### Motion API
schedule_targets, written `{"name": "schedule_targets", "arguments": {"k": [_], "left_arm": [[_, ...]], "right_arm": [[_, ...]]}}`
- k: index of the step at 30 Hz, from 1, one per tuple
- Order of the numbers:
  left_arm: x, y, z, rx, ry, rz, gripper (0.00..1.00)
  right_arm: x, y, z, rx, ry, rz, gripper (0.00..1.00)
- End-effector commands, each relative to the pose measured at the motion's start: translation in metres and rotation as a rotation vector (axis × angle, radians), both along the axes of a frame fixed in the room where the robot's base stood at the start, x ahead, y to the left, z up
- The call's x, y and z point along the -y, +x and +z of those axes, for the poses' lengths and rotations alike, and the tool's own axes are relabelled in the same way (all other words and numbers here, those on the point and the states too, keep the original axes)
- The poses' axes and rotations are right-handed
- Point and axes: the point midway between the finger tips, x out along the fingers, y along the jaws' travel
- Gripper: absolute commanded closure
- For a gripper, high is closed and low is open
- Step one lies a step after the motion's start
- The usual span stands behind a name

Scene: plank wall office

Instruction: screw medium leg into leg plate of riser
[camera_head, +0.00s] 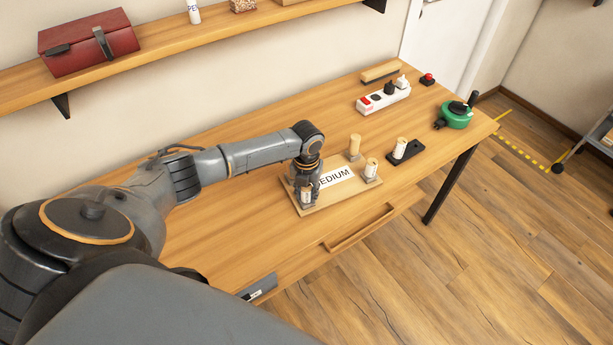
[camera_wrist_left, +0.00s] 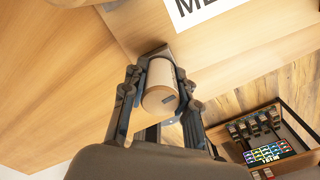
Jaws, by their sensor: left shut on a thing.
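The riser is a light wooden board (camera_head: 331,193) with a MEDIUM label, lying on the workbench. Two short wooden legs, one at the far corner (camera_head: 355,143) and one at the right corner (camera_head: 371,166), stand upright on it. My left gripper (camera_head: 305,187) is at the near corner, shut on a wooden leg (camera_head: 306,196). In the wrist view the fingers of the left gripper (camera_wrist_left: 158,76) flank this leg (camera_wrist_left: 160,94), with a grey metal leg plate (camera_wrist_left: 157,52) at its far end. Thread engagement is hidden. My right gripper is out of view.
Another leg (camera_head: 400,146) stands in a black holder (camera_head: 407,155) right of the riser. A shelf (camera_head: 180,49) runs along the wall. The bench (camera_head: 230,225) is clear left of the riser.

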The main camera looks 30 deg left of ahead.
Motion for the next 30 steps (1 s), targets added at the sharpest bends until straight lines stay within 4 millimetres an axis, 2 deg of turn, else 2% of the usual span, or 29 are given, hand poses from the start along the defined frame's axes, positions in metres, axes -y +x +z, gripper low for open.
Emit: {"name": "schedule_targets", "arguments": {"k": [1,5,15,17,22,30], "left_arm": [[-0.001,0.001,-0.002,0.003,0.001,-0.062,1.0],[0.0,0.001,-0.001,0.001,-0.001,-0.167,1.0],[0.0,0.001,-0.001,0.001,-0.001,-0.202,1.0],[0.0,0.001,-0.002,0.002,0.0,-0.256,1.0],[-0.001,0.001,-0.003,0.003,0.0,-0.525,1.0],[-0.001,0.001,-0.002,0.002,0.0,-0.609,1.0]], "right_arm": [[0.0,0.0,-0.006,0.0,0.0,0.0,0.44],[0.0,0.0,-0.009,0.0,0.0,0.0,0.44],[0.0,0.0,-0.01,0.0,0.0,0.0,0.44],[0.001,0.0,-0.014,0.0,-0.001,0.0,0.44],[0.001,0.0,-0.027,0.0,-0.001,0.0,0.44],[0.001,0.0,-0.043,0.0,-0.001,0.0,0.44]]}}
